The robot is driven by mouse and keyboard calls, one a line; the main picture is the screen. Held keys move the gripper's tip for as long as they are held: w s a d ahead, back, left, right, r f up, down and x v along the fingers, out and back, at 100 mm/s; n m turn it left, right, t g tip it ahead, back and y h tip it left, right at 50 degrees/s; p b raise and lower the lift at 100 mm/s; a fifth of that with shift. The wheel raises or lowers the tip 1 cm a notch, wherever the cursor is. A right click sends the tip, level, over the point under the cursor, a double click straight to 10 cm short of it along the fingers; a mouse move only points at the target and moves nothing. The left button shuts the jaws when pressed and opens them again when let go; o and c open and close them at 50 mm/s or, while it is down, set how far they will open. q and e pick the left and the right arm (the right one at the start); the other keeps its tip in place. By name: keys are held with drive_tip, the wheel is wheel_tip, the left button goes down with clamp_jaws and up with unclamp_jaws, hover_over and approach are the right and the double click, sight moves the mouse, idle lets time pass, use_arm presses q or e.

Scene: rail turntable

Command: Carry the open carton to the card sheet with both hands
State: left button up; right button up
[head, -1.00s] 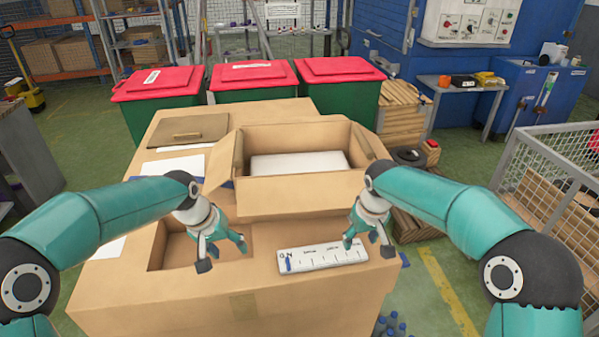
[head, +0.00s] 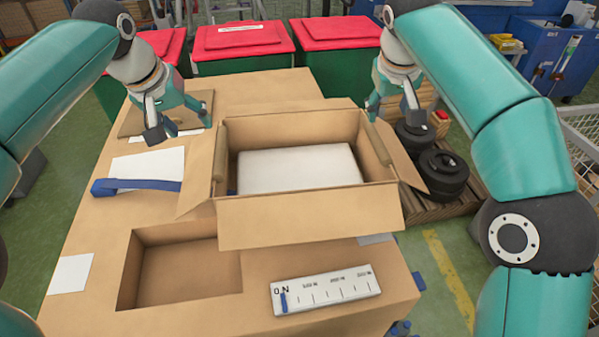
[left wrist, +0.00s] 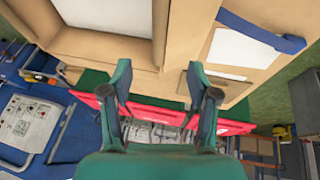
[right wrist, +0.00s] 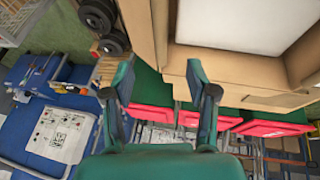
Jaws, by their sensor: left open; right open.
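The open carton (head: 310,218) stands upright on a large cardboard-coloured table, flaps folded outward, with a flat white block (head: 300,168) inside. A brown card sheet (head: 193,108) lies at the table's back left, partly hidden by my left gripper. My left gripper (head: 176,118) is open and empty, above the sheet and left of the carton's far left corner. My right gripper (head: 393,112) is open and empty, just beyond the carton's far right corner. The carton's side also shows in the left wrist view (left wrist: 160,30) and the right wrist view (right wrist: 160,25). Neither gripper visibly touches it.
A white sheet (head: 150,163) with a blue strap (head: 135,186) lies left of the carton. A rectangular recess (head: 180,268) opens at the front left, beside a white scale plate (head: 326,289). Red-lidded bins (head: 240,38) stand behind; black round weights (head: 443,174) sit on the right.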

sight(218, 154)
drive_tip(key=shift+w+f, duration=0.1)
use_arm(q)
drive_tip(key=x, duration=1.7)
drive_tip(key=shift+a, duration=0.1)
use_arm(e)
drive_tip(key=x, duration=1.6)
drive_tip(key=shift+w+f, duration=0.1)
drive_tip(key=shift+f, duration=0.25)
use_arm(q)
clamp_jaws()
use_arm(e)
clamp_jaws()
use_arm(q)
drive_tip(key=shift+w+r, duration=0.1)
drive_tip(key=shift+r, duration=0.25)
use_arm(e)
drive_tip(key=shift+w+r, duration=0.1)
drive_tip(key=shift+r, duration=0.25)
